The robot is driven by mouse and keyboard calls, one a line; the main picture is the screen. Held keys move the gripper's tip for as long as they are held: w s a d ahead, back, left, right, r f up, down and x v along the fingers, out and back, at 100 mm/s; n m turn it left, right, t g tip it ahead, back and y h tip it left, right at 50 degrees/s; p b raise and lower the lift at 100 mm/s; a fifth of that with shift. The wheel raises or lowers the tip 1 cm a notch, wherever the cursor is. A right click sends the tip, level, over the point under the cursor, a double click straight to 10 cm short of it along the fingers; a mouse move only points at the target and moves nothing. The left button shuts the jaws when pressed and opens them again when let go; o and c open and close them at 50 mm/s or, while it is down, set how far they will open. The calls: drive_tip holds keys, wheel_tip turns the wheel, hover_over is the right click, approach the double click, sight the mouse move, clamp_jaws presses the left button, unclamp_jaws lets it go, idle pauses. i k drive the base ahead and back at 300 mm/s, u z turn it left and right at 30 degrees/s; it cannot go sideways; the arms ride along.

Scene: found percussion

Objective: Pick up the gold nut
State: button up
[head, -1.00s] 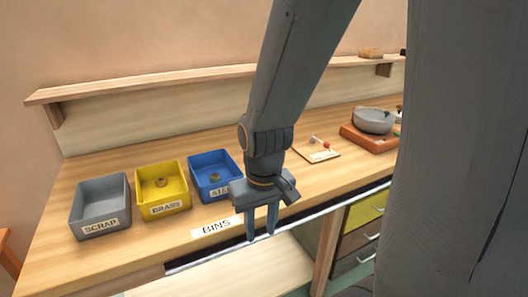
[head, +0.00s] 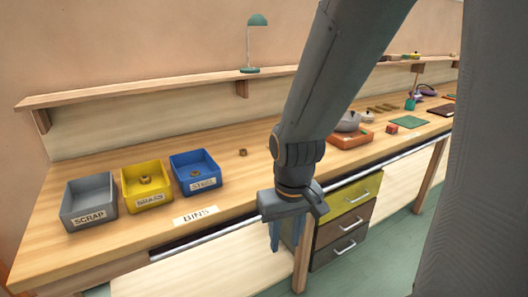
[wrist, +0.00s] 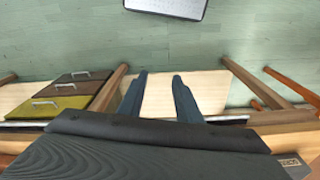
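A small gold-brown nut (head: 243,152) lies on the bench top to the right of the bins, near the back. Another gold nut (head: 144,180) sits inside the yellow BRASS bin (head: 154,200), and a darker nut (head: 196,173) sits inside the blue STEEL bin (head: 204,186). My gripper (head: 274,236) hangs in front of the bench's front edge, apart from all the nuts. In the wrist view its two fingers (wrist: 160,82) are spread with nothing between them. No nut shows in the wrist view.
A grey SCRAP bin (head: 90,205) stands at the far left. A shelf (head: 150,87) with a green lamp (head: 257,42) runs behind the bench (head: 235,185). Drawers (head: 345,220) are below. A metal rail (head: 200,240) lines the front edge. My arm hides part of the bench.

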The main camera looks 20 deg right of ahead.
sight(243, 152)
drive_tip(key=z, duration=0.25)
drive_tip(key=i, duration=1.25)
drive_tip(key=u, duration=0.3)
